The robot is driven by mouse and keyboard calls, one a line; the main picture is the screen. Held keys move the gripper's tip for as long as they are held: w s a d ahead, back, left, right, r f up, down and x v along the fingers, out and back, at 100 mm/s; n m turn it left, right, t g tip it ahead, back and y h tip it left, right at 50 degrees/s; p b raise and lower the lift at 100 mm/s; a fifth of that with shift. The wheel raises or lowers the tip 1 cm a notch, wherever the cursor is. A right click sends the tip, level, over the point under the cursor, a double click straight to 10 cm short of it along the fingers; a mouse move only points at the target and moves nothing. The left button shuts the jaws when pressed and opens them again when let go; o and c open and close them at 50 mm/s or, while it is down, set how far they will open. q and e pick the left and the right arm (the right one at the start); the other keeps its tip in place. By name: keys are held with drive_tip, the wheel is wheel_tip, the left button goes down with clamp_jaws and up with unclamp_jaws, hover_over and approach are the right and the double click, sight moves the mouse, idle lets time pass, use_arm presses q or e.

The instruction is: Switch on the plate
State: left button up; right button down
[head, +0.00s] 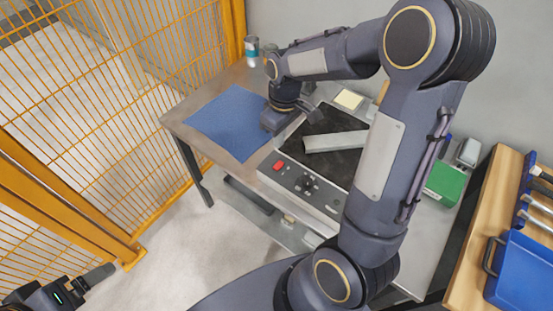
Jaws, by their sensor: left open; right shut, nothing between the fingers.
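The plate (318,128) is a grey metal unit with a black top, standing on the steel table. Its sloped front panel (300,190) carries a red button (278,166), a black knob (309,181) and small marks. A grey metal bar (338,141) lies on the black top. My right gripper (288,118) is over the plate's far left corner, beside the blue mat, apart from the button and knob. It holds nothing; its fingertips are hard to make out. My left gripper (93,280) is open and empty at the bottom left, far from the plate, partly out of frame.
A blue mat (228,120) lies left of the plate. A can (251,47) and yellow notes (348,99) are at the back. A green box (444,184) stands right, beside a wooden bench (470,240) with a blue bin (520,270). Yellow mesh fencing (130,60) bounds the left.

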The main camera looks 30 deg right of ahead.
sight(276, 168)
drive_tip(key=f, duration=0.6)
drive_tip(key=a+f, duration=0.1)
drive_tip(key=f, duration=0.2)
drive_tip(key=shift+s+p, duration=0.25)
drive_tip(key=shift+p, duration=0.05)
drive_tip(key=shift+a+f+b, duration=0.1)
drive_tip(key=shift+f+b, duration=0.25)
drive_tip(key=shift+b, duration=0.1)
drive_tip(key=shift+s+r, duration=0.1)
drive_tip(key=shift+r, duration=0.05)
